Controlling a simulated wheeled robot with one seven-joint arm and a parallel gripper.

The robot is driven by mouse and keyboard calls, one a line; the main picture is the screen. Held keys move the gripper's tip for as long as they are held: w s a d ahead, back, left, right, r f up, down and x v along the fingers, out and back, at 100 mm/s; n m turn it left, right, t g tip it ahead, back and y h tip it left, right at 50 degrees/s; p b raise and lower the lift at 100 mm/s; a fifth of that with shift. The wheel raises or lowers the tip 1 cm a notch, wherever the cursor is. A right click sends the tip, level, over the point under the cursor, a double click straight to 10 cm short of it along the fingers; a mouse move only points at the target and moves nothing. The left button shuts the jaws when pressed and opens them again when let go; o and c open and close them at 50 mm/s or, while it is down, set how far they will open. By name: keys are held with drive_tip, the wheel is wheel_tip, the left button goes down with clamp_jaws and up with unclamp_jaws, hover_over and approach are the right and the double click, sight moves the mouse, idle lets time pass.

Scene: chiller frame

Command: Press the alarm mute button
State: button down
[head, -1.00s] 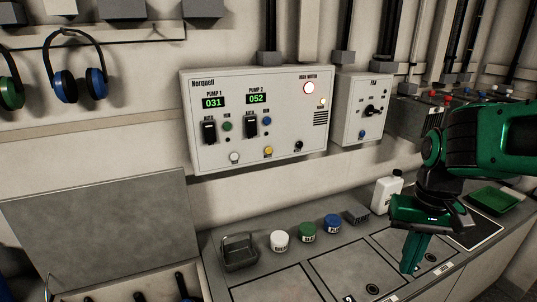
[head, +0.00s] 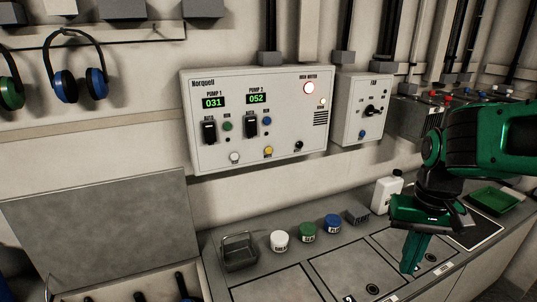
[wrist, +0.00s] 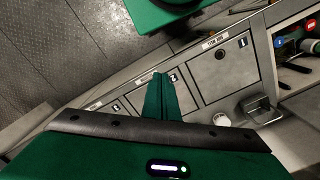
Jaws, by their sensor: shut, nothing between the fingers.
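The Norquell control panel (head: 290,130) hangs on the wall left of my arm in the head view. Its high water lamp (head: 309,87) glows at the upper right, above a small pale light or button (head: 323,101). Along the bottom are a white button (head: 235,157), a yellow button (head: 268,150) and a black knob or button (head: 298,146). Their labels are too small to read surely, so I cannot tell which is alarm mute. My gripper (head: 410,268) is shut and empty, pointing down over the bench, well right of and below the panel. Its fingers show in the wrist view (wrist: 158,78).
A fan box (head: 360,110) adjoins the panel on the right. Below, the bench holds a grey tray (head: 240,262), white (head: 280,243), green (head: 307,234) and blue (head: 333,225) jars, and a white bottle (head: 384,195). A raised grey board (head: 95,230) stands left. The space before the panel is clear.

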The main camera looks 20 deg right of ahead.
sight(269, 150)
idle(0.3)
drive_tip(key=w+a+r+t+h, duration=0.1)
drive_tip(key=w+r+t, duration=0.1)
drive_tip(key=w, duration=0.8)
drive_tip(key=w+a+r+t+h, duration=0.1)
drive_tip(key=w+a+t, duration=0.15)
drive_tip(key=w, duration=0.65)
drive_tip(key=w+a+r+t+y, duration=0.1)
drive_tip(key=w+a+t, duration=0.1)
drive_tip(key=w+a, duration=0.3)
drive_tip(key=w+a+r+m+t, duration=0.1)
drive_tip(key=w+a, duration=0.4)
drive_tip(key=w, duration=0.5)
drive_tip(key=shift+w+a+r+t+y, duration=0.3)
drive_tip(key=shift+a+r+t+y, duration=0.1)
drive_tip(key=shift+r+t, duration=0.35)
drive_tip(key=w, duration=0.8)
drive_tip(key=shift+w+a, duration=0.35)
